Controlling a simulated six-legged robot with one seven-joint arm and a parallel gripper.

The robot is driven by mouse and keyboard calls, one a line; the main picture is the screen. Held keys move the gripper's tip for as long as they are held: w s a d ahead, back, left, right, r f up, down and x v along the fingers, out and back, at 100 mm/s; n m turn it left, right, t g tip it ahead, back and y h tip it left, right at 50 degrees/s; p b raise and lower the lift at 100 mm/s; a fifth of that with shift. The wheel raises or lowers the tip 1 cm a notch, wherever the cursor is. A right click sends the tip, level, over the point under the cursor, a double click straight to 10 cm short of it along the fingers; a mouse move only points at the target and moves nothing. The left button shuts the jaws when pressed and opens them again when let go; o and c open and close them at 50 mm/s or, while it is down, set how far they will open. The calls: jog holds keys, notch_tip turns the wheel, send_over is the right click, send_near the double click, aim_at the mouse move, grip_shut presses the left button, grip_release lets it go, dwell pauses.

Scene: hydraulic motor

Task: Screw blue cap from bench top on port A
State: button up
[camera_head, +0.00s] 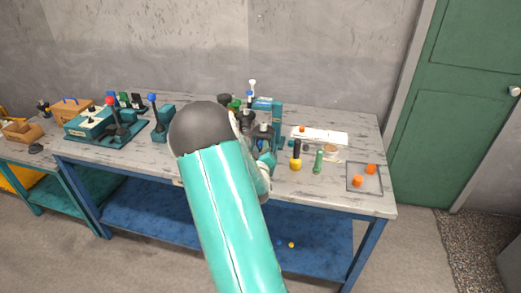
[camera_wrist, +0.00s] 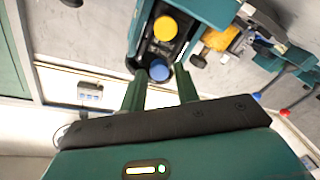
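In the wrist view, a round blue cap (camera_wrist: 158,70) shows on the dark face of a teal-framed unit (camera_wrist: 200,10), just below a larger yellow cap (camera_wrist: 165,28). My gripper (camera_wrist: 160,76) has its two green fingers apart, with the tips to the left and right of the blue cap. A gap seems to show on the right side; contact on the left is unclear. Port markings cannot be read. In the head view, my arm hides the gripper and much of the bench top (camera_head: 345,203) near it. A teal unit (camera_head: 267,105) stands just beyond my arm.
Right of my arm stand a black-and-yellow item (camera_head: 296,158) and a green item (camera_head: 319,160). Orange caps (camera_head: 371,169) lie in a square tray (camera_head: 379,190) at the right end. A lever unit (camera_head: 90,122) stands at the left. A green door (camera_head: 455,100) is at the right.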

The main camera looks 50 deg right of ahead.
jog(key=shift+n, duration=0.6)
grip_shut()
jog(key=m, duration=0.4)
jog(key=shift+d+r+m, duration=0.1)
jog(key=shift+m, duration=0.8)
jog(key=m, duration=0.4)
jog(key=shift+m, duration=0.3)
